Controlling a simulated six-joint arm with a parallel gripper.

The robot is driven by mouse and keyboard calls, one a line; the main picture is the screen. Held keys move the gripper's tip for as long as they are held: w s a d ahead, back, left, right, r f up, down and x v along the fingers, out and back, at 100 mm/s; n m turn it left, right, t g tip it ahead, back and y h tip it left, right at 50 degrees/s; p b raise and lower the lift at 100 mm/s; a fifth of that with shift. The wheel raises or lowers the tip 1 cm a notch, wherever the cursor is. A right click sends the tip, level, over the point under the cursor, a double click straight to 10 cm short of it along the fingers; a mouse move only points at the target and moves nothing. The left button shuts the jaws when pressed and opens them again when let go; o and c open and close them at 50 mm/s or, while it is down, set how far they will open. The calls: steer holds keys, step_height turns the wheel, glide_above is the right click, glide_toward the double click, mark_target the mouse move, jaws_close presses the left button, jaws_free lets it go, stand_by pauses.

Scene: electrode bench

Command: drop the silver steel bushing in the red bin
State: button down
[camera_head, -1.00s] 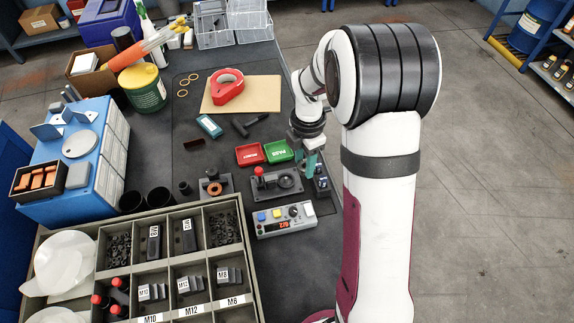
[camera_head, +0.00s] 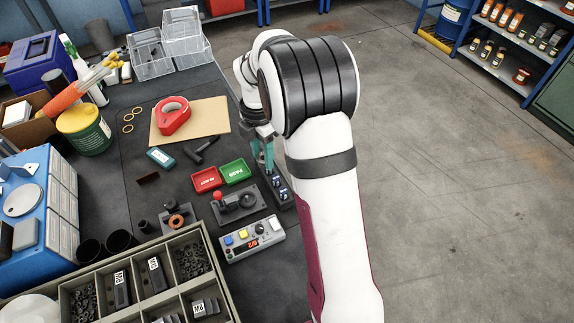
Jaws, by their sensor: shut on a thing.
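My gripper (camera_head: 264,152), with teal fingers, hangs at the right edge of the bench, beyond and to the right of the small trays. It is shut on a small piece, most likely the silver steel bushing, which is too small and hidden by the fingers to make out. The red bin (camera_head: 206,180) is a shallow tray with a white label, to the left of and nearer than my gripper. It looks empty. The green bin (camera_head: 236,171), labelled PASS, lies between the red bin and my gripper.
A black block with small pieces (camera_head: 278,187) stands just below my gripper. A fixture with a red knob (camera_head: 238,203) and a control box (camera_head: 252,238) are in front of the bins. A cardboard sheet (camera_head: 205,122) with a red tape roll (camera_head: 173,115) lies behind.

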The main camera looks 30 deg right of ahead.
steer(key=shift+w+a+f, duration=1.45)
steer(key=shift+w+a, duration=0.25)
steer(key=shift+a, duration=0.45)
steer(key=shift+w+a+f, duration=1.4)
steer(key=shift+w+a, duration=0.35)
steer(key=shift+a, duration=0.35)
steer(key=shift+w+a+f, duration=1.45)
steer(key=shift+w+a, duration=0.25)
steer(key=shift+a, duration=0.45)
steer(key=shift+f, duration=0.9)
steer(key=shift+c, duration=1.6)
jaws_free()
steer(key=shift+r, duration=0.1)
step_height(320, 180, up, 16)
steer(key=shift+f, duration=0.2)
